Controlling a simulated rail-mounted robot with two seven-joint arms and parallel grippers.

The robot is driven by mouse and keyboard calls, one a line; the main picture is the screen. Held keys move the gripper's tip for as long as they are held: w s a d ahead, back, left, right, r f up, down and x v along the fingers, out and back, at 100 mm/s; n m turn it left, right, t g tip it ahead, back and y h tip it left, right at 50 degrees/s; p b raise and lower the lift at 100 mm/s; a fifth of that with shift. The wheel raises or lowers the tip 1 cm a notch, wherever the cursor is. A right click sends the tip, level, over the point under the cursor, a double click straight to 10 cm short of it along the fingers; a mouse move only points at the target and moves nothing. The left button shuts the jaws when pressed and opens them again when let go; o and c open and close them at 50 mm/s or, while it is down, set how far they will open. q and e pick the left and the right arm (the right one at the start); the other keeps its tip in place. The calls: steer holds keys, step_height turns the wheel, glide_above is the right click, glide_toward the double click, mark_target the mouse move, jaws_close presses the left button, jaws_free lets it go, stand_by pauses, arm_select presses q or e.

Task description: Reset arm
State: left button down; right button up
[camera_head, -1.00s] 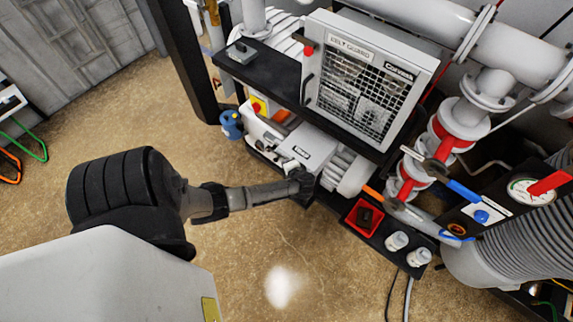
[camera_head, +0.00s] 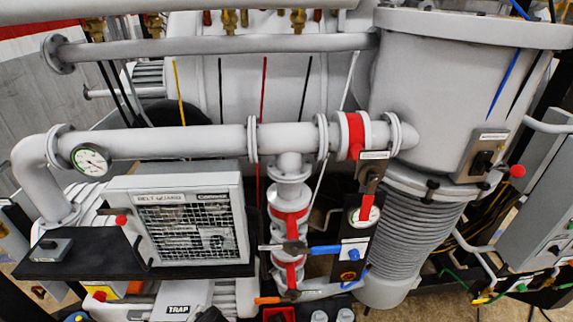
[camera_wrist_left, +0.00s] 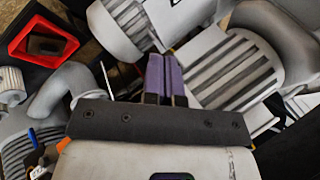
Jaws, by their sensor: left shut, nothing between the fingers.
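My left gripper (camera_wrist_left: 164,78) shows in the left wrist view as two purple-grey fingers side by side with nothing between them. It is shut and empty. It points toward grey ribbed pump housings, with a ribbed cylinder (camera_wrist_left: 125,25) ahead and a slotted grey cover (camera_wrist_left: 235,70) to the right. I cannot tell whether the fingers touch either. My right gripper is in neither view.
In the head view, the caged belt guard (camera_head: 190,222) stands at lower left, below a horizontal grey pipe (camera_head: 190,140) with a gauge (camera_head: 90,159). A blue-handled valve lever (camera_head: 325,250) and the ribbed bellows (camera_head: 405,240) are right of it. A red tray (camera_wrist_left: 43,20) shows in the wrist view.

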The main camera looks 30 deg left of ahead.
arm_select(q)
steer(key=s+d+r+m+t+h, duration=0.1)
steer(key=s+d+r+h, duration=0.1)
steer(key=s+d+r, duration=0.3)
steer(key=s+d+r+t+h, duration=0.1)
steer(key=d+r+t+h, duration=0.15)
steer(key=d, duration=0.45)
steer(key=s+d+r+m+t+h, duration=0.1)
steer(key=s+d+r+h, duration=0.15)
steer(key=d+r, duration=0.3)
steer(key=s+d+f+g, duration=0.1)
steer(key=s+f+g, duration=0.1)
steer(key=s, duration=0.4)
steer(key=s+d+f+g, duration=0.1)
steer(key=s+d+f, duration=0.15)
steer(key=s, duration=0.25)
step_height(320, 180, up, 16)
steer(key=a+p, duration=0.1)
steer(key=p, duration=1.5)
steer(key=shift+w+r+n, duration=0.2)
steer(key=shift+w+n, duration=0.05)
steer(key=shift+n, duration=0.05)
